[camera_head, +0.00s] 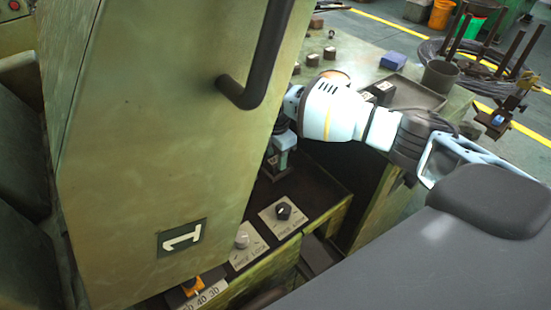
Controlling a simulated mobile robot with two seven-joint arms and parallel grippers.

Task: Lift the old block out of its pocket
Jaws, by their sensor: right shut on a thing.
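My right arm reaches in from the right, and its right gripper (281,158) points down into the dark opening of the machine, just beside the green door. It is shut on what appears to be the old block (274,172), a small dark piece at the fingertips. The block and fingertips are partly hidden by the door and in shadow, so I cannot tell whether the block is still seated in its pocket. My left gripper is not in view.
The large green door (150,140) with a black handle (262,60) fills the left. Below the opening are knob plates (283,212). On the bench behind stand small blocks, a blue box (393,61), a tray (418,95) and a dark cup (439,76).

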